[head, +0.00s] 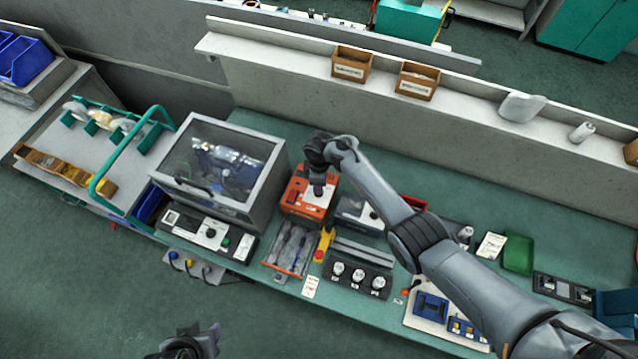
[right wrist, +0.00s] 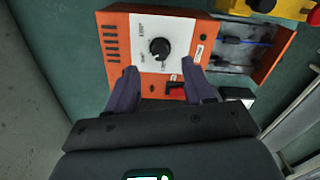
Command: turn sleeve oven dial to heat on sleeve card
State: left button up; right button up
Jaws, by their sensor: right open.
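The orange sleeve oven (head: 297,201) stands on the green bench in the head view, partly covered by my right gripper (head: 318,188). In the right wrist view the oven (right wrist: 112,50) has a white face with a black round dial (right wrist: 160,48). Small print around the dial is too blurred to read, and its pointer setting is unclear. My right gripper (right wrist: 161,88) is open and empty, its fingers spread to either side below the dial in the picture. White printed cards lie on the bench, one at front (head: 310,287); which is the sleeve card is unclear. My left gripper (head: 187,345) shows at the bottom edge, jaws unclear.
A machine with a clear lid (head: 222,163) stands left of the oven. A tray of tools (head: 290,247) and a yellow holder (head: 325,241) sit in front. A panel with gauges (head: 357,279) is to the right. A red switch (right wrist: 176,91) is below the dial.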

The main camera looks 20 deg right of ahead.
jog(key=shift+r+p, duration=0.4)
jog(key=shift+r, duration=2.15)
jog(key=s+d+m+t+p, duration=0.1)
jog(key=s+d+m, duration=0.15)
jog(key=s, duration=0.55)
jog(key=s+d+m+t+p, duration=0.15)
jog(key=s+m, duration=0.25)
jog(key=s, duration=0.4)
jog(key=s+r+m+t+p, duration=0.1)
jog(key=s+r+m, duration=0.3)
jog(key=s+r, duration=0.9)
jog(key=s, duration=0.3)
jog(key=shift+s+d, duration=0.3)
jog(key=shift+s, duration=0.05)
jog(key=shift+r, duration=0.1)
